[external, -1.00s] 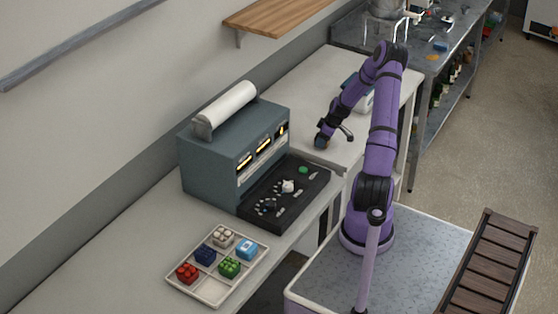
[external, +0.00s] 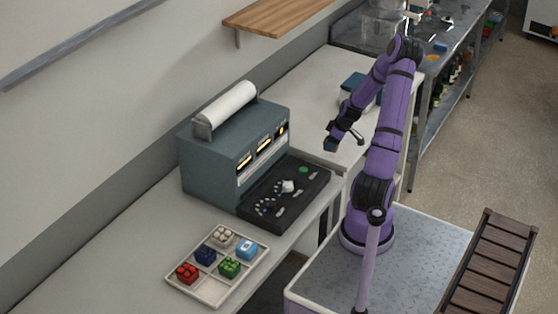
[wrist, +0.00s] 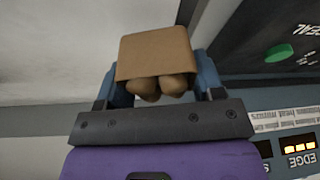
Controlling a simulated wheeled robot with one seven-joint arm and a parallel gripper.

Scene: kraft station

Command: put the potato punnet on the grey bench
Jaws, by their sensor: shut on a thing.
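The potato punnet is a brown card box (wrist: 155,52) with tan potatoes showing at its near end, in the middle of the wrist view. My gripper (wrist: 158,85) is shut on it, with one blue finger on each side. In the external view my gripper (external: 331,143) hangs to the right of the teal machine, in front of a pale grey bench (external: 307,88). A darker steel-grey bench (external: 352,37) stands further back. Which is the task's grey bench I cannot tell.
The teal machine (external: 215,160) with its black panel (external: 265,215) stands left of my gripper. A tray (external: 203,293) of coloured blocks lies on the near counter (external: 110,265). A blue-topped box (external: 355,82) sits behind my arm. The pale bench's left part is clear.

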